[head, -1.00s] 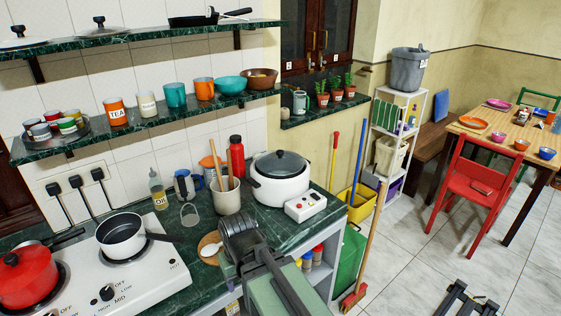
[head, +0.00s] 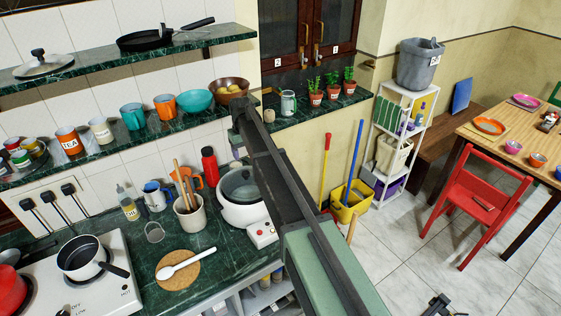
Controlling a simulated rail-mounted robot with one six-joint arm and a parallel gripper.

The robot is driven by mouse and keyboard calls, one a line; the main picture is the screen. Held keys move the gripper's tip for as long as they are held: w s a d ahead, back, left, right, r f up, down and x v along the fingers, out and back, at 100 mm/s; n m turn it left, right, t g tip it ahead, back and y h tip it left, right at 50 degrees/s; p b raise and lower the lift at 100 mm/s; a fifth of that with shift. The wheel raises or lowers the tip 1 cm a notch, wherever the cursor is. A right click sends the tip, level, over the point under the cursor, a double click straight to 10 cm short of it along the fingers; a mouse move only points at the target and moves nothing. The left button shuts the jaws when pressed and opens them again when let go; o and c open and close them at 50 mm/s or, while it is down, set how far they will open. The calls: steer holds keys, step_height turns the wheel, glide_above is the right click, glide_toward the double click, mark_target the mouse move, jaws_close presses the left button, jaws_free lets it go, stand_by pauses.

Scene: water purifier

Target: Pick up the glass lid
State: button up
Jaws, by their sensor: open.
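Another glass lid (head: 44,66) with a black knob lies on the top shelf at the upper left. My gripper (head: 239,106) is raised above the cooker, near the lower shelf's right end and the wooden bowl. It is open; its fingers are small and dark in this view, and I see nothing held. It is apart from both lids.
A frying pan (head: 160,37) is right of the shelf lid. The lower shelf holds mugs, a teal bowl (head: 195,101) and a wooden bowl (head: 231,91). A utensil crock (head: 190,216) and red bottle (head: 210,165) stand left of the cooker. Potted plants (head: 315,98) line the sill.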

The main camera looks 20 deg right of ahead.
mark_target(246, 173)
steer(key=shift+s+a+f+n+b, duration=0.1)
steer(key=shift+a+f+n+b, duration=0.2)
steer(key=shift+a+f+b, duration=0.3)
step_height(246, 173, down, 5)
steer(key=b, duration=0.4)
steer(key=shift+b, duration=0.4)
steer(key=f+b, duration=0.5)
steer(key=shift+w+d+f, duration=0.1)
steer(key=shift+w+d, duration=0.15)
steer(key=shift+d, duration=0.05)
steer(key=shift+r, duration=0.3)
jaws_close()
